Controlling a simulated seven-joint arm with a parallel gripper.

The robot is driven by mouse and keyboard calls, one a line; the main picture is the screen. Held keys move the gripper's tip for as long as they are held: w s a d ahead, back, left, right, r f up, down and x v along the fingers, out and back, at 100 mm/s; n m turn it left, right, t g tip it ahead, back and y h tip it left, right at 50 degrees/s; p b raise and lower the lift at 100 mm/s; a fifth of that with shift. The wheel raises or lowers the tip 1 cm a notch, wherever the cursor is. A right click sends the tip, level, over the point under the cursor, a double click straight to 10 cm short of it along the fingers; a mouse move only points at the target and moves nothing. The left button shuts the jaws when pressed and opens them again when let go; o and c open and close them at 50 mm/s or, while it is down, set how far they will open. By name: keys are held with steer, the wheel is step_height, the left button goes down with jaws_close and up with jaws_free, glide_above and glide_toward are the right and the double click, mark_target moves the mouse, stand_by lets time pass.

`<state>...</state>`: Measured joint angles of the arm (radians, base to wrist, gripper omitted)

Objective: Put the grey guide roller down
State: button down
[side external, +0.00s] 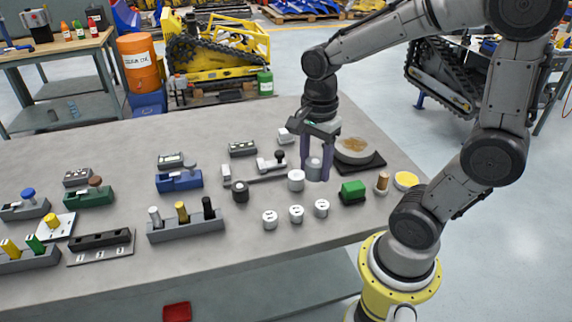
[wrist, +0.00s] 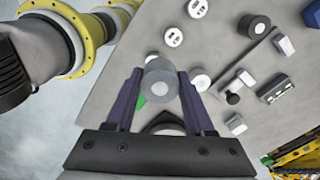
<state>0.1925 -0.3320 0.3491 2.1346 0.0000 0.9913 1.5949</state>
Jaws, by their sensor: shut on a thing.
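My gripper (side external: 314,174) points down over the right part of the grey table (side external: 340,222). Its two purple fingers are shut on the grey guide roller (side external: 314,167), a short cylinder. In the wrist view the roller (wrist: 161,84) sits between the fingertips (wrist: 160,76), with its round end facing the camera. It looks larger than the cylinders on the table, so it seems raised above the surface. The exact gap under it cannot be told.
A white cylinder (side external: 296,181) stands just left of my gripper. Several white slotted pieces (side external: 296,213) stand in front, and the green block (side external: 353,191) is at front right. A dark tray with a round dish (side external: 371,165) lies close on the right. Bare table shows along the front edge.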

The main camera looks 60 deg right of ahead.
steer(key=shift+w+r+m, duration=0.2)
steer(key=shift+r+m, duration=0.1)
steer(key=shift+m, duration=0.1)
steer(key=w+d+r+m, duration=0.2)
steer(key=w+m, duration=0.2)
steer(key=w, duration=0.6)
glide_above(239, 173)
step_height(239, 173, down, 11)
steer(key=shift+r, duration=0.1)
steer(key=shift+d+f, duration=0.1)
steer(key=shift+f, duration=1.55)
steer(key=shift+f, duration=0.15)
steer(key=shift+c, duration=1.3)
jaws_free()
